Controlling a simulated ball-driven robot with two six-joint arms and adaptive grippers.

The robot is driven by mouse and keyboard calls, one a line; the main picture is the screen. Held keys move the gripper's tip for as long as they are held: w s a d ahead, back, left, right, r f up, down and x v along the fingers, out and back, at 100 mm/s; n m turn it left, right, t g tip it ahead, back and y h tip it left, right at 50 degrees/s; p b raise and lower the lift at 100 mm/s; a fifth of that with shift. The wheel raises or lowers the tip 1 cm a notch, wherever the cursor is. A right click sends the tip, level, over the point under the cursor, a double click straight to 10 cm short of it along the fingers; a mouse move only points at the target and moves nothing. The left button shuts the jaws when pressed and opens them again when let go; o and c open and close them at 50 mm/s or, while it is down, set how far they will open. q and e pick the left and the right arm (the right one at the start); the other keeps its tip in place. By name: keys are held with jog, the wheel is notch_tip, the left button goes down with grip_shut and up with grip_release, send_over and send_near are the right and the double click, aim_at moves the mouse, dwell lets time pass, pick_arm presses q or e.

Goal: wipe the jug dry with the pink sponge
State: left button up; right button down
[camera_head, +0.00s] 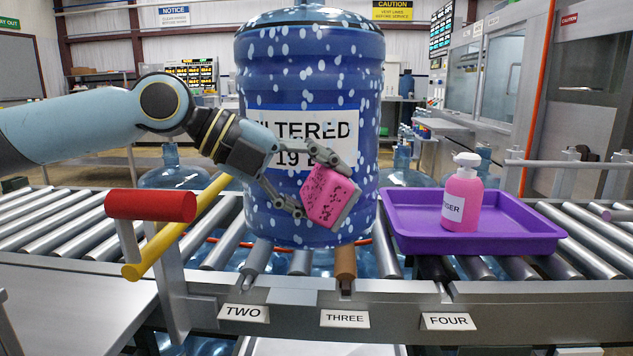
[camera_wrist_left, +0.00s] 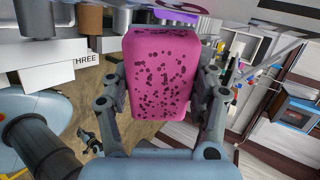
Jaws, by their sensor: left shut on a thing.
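The jug (camera_head: 290,95) is large and blue with white spots, standing upright on the conveyor in the head view. Its white label reads "LTERED" and "19", partly covered by my arm. My left gripper (camera_head: 312,183) is shut on the pink sponge (camera_head: 328,197), which has dark specks. It holds the sponge in front of the jug's lower right front; I cannot tell whether they touch. In the left wrist view, the sponge (camera_wrist_left: 160,85) sits between the two fingers. My right gripper is not in view.
A purple tray (camera_head: 405,236) on the rollers to the right holds a pink pump bottle (camera_head: 462,196). A red-handled lever (camera_head: 150,205) and a yellow bar (camera_head: 180,235) stand at the left front. The conveyor rail (camera_head: 400,300) carries labels TWO, THREE and FOUR.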

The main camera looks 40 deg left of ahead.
aim_at(320, 198)
pick_arm(q)
jog(key=shift+s+d+p, duration=0.35)
jog(key=shift+s+d, duration=1.5)
jog(key=shift+d, duration=0.05)
